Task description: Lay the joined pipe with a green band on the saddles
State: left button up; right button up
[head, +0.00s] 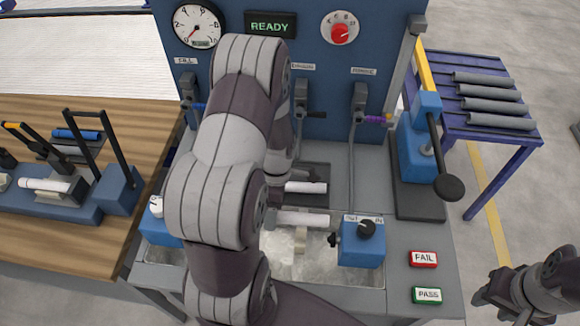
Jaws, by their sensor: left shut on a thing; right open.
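My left arm reaches over the test bench and hides much of its middle. My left gripper (298,179), at the end of that arm, is partly hidden and shut on a white pipe (305,187) above a dark plate. Another white pipe piece (304,218) lies level just in front, at the back edge of the water tank, with a pale block below it. I cannot make out a green band or saddles near these pipes. My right gripper (497,299) is open and empty at the lower right, away from the bench.
The water tank (278,246) has blue clamp blocks (362,247) at its ends. FAIL (423,259) and PASS (427,295) buttons sit at right. A blue lever press (418,150) stands behind them. A purple rack (470,65) holds several grey pipes. A wooden table (60,240) carries a blue fixture.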

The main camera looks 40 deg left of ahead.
pick_arm(q)
jog(key=shift+s+d, duration=0.1)
jog(key=shift+s, duration=0.3)
notch_tip(320, 180, down, 8)
jog(key=b, duration=0.7)
jog(key=shift+f, duration=0.15)
jog(key=shift+w, duration=0.1)
jog(key=shift+f, duration=0.2)
jog(key=o, duration=1.2)
jog(key=shift+r, duration=0.1)
